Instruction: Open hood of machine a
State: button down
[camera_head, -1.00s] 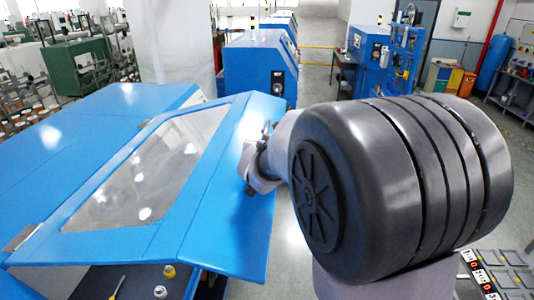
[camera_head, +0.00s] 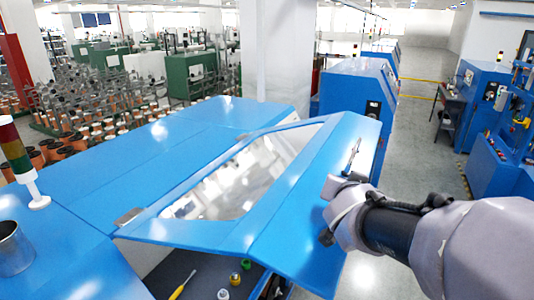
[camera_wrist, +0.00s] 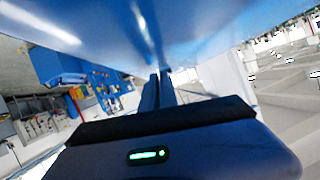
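The hood (camera_head: 290,215) of the nearest blue machine is a blue panel with a clear window (camera_head: 235,180). It stands partly raised, with a dark opening under its near edge. A thin metal handle (camera_head: 352,155) sits on its sloping front face. My gripper (camera_head: 335,205) is at that face, just below the handle, and seems to touch or nearly touch the panel. In the wrist view my gripper's fingers (camera_wrist: 157,90) are close together, with blue surface above them. Nothing is clearly held between them. The exact contact point is hidden.
Inside the opening lie a yellow screwdriver (camera_head: 182,285) and small green and yellow parts (camera_head: 240,270). A signal lamp (camera_head: 22,160) and a metal cup (camera_head: 12,250) stand on the left. Another blue machine (camera_head: 355,105) stands behind; grey floor (camera_head: 420,150) is clear at right.

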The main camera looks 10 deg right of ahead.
aim_at(317, 181)
jog(key=w+a+r+n+y, duration=0.1)
jog(key=a+y, duration=0.1)
jog(key=w+a+r+n+y, duration=0.1)
jog(key=w+a+r, duration=0.1)
jog(key=w+a+r+n+y, duration=0.1)
jog(key=w+y, duration=0.1)
jog(key=shift+a+r+g+y+p, duration=0.3)
jog(key=shift+a+r+p, duration=0.05)
jog(key=shift+a+p, duration=0.05)
jog(key=shift+s+a+r+n+g+y, duration=0.2)
jog(key=shift+s+r+n+g+y, duration=0.1)
jog(key=shift+n+g+y, duration=0.2)
jog(key=shift+s+a+r+n+g+y, duration=0.2)
jog(key=shift+s+r+n+g+y, duration=0.15)
jog(key=shift+g, duration=0.25)
jog(key=s+d+r+m+g+p, duration=0.1)
jog(key=s+d+r+m+g, duration=0.2)
jog(key=s, duration=0.4)
jog(key=s+d+r+m+g, duration=0.1)
jog(key=s+d+r+g, duration=0.2)
jog(key=s+g, duration=0.35)
jog(key=shift+t, duration=0.75)
jog(key=f+b, duration=0.1)
jog(key=f, duration=0.3)
jog(key=a+f+b, duration=0.1)
jog(key=f, duration=0.7)
jog(key=shift+w+a+f+b, duration=0.15)
jog(key=shift+a+f+b, duration=0.15)
jog(key=shift+a+b, duration=0.1)
jog(key=shift+f, duration=0.15)
